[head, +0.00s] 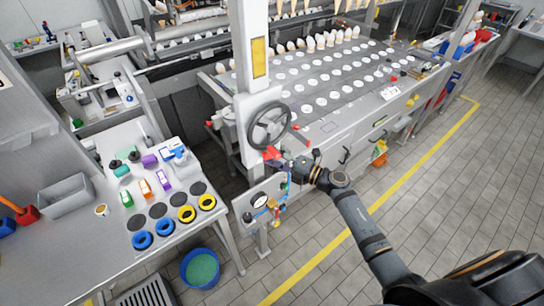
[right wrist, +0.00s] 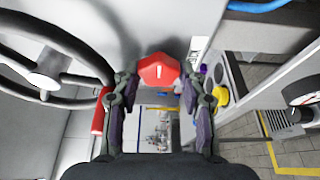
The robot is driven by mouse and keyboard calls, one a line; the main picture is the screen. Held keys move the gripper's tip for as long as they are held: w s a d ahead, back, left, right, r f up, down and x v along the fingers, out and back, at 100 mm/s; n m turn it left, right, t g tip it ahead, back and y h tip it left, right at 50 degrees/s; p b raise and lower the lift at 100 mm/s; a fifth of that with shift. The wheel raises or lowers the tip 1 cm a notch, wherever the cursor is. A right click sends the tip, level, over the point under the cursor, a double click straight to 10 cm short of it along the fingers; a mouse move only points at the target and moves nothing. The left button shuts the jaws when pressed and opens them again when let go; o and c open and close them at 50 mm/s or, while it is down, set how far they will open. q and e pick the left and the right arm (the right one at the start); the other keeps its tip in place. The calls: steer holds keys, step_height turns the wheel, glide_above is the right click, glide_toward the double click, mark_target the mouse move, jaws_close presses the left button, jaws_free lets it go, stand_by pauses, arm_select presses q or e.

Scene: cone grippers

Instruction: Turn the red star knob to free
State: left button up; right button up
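The red star knob (right wrist: 158,71) shows in the right wrist view with a short white mark on its face. It lies between and just beyond the two fingertips of my right gripper (right wrist: 158,80), which is open with a small gap on each side. In the head view the knob (head: 272,153) is a small red shape below the handwheel, and my right gripper (head: 291,161) is close beside it, partly hiding that area. Whether any finger touches the knob I cannot tell. My left gripper is not in view.
A dark handwheel (head: 269,126) is just above the knob; it fills the left of the wrist view (right wrist: 45,75). A red part (right wrist: 101,110) stands beside the left finger. A gauge panel (head: 260,201) is below. A table with coloured rings (head: 186,214) is at left.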

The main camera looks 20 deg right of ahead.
steer(key=shift+o, duration=1.4)
